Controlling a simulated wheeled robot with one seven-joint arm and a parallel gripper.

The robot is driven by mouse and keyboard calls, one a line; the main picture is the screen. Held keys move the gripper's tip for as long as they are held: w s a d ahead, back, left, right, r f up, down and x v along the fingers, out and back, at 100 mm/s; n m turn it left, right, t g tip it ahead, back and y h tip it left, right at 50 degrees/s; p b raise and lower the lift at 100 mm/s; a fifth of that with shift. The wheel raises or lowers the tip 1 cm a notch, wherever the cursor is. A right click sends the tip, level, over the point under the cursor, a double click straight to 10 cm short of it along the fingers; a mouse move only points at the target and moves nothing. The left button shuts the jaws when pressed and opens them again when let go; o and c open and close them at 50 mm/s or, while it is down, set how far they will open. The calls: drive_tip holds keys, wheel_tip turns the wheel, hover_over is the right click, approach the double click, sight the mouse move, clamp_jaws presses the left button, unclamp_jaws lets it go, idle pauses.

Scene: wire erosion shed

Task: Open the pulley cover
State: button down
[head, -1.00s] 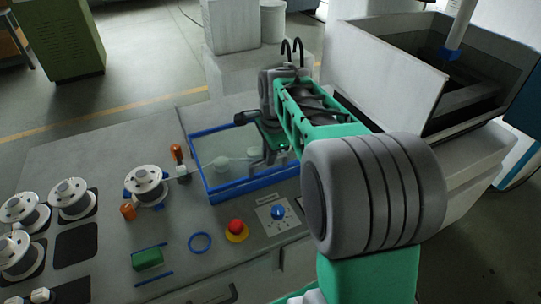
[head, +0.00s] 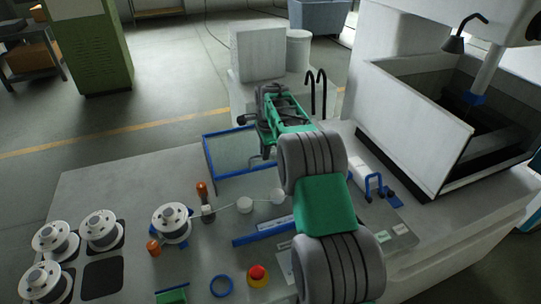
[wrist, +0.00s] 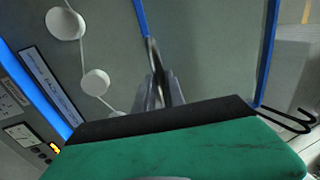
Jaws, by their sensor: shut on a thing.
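The pulley cover is a clear panel with a blue frame (head: 204,162). In the head view it stands tilted up from the grey machine top, at the back of the pulley area. My gripper (head: 267,152) is at the cover's right side, partly hidden by my own arm.
White wire spools (head: 173,222) stand on the left of the bench. A red stop button (head: 257,273) and a blue ring (head: 221,286) are at the front. A tall white tank (head: 415,125) rises on the right, and black hooked pipes (head: 316,90) stand behind my gripper.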

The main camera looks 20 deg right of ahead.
drive_tip(key=shift+w+r, duration=0.1)
drive_tip(key=shift+w, duration=0.55)
drive_tip(key=shift+w+r, duration=0.1)
drive_tip(key=c, duration=1.4)
unclamp_jaws()
drive_tip(key=shift+w, duration=0.1)
drive_tip(key=shift+c, duration=0.2)
drive_tip(key=shift+o, duration=0.2)
drive_tip(key=r, duration=0.2)
drive_tip(key=s+r+b, duration=0.1)
drive_tip(key=r, duration=0.4)
drive_tip(key=shift+s+r+b, duration=0.25)
drive_tip(key=shift+s+b, duration=0.05)
